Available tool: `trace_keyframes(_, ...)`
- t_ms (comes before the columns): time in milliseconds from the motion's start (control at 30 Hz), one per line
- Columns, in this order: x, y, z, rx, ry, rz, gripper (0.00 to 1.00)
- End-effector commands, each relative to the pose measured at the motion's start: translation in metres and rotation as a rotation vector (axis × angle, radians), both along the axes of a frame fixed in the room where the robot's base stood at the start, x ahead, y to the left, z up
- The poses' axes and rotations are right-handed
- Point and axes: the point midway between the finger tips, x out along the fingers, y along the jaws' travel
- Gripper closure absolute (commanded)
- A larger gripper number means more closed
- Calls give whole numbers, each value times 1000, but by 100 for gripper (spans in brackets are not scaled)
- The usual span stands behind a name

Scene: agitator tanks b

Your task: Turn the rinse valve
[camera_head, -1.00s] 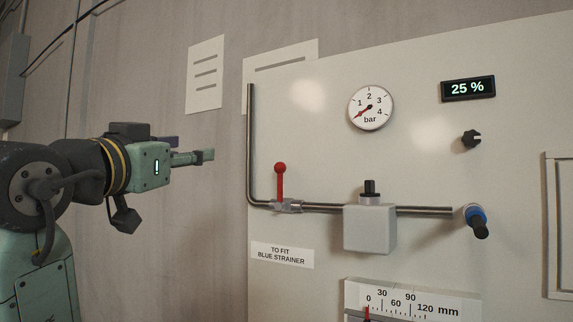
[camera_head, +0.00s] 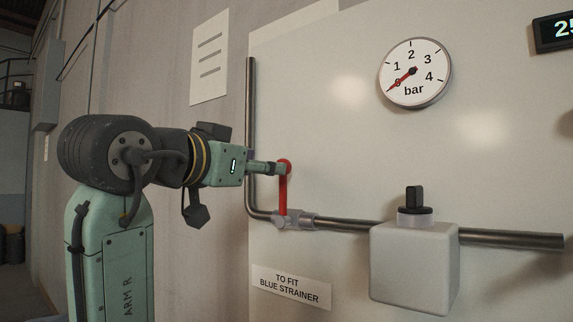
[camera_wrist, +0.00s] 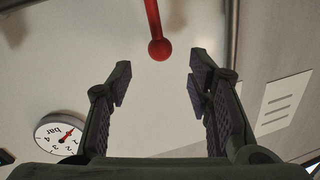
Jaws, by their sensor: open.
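The rinse valve looks to be the red lever with a ball end (camera_head: 283,190) on a small grey valve body (camera_head: 292,220) in the pipe. The lever stands upright, square to the horizontal pipe. In the wrist view the lever's red ball (camera_wrist: 159,49) lies between and just beyond the fingertips. My gripper (camera_head: 280,169) is at the height of the ball in the head view. In the wrist view my gripper (camera_wrist: 158,78) is open and empty, with a finger on each side of the ball's line and no visible contact.
A pressure gauge (camera_head: 414,72) reads about zero bar. A grey box with a black knob (camera_head: 414,262) sits on the pipe to the right. A vertical pipe (camera_head: 251,130) rises left of the lever. A label (camera_head: 291,287) is below. The panel above the lever is clear.

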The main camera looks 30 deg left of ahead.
Motion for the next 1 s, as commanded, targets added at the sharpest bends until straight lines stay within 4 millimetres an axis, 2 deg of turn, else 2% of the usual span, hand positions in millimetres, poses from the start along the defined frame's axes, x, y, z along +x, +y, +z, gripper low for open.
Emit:
trace_keyframes(200, 44, 3, 3, -2, 2, -2, 54)
trace_keyframes(400, 73, 5, 2, -3, 1, 0, 54)
trace_keyframes(600, 85, 5, 1, -1, 0, 0, 54)
trace_keyframes(833, 85, 5, 0, -1, 0, 1, 54)
trace_keyframes(1000, 85, 5, 0, -1, 0, 1, 64)
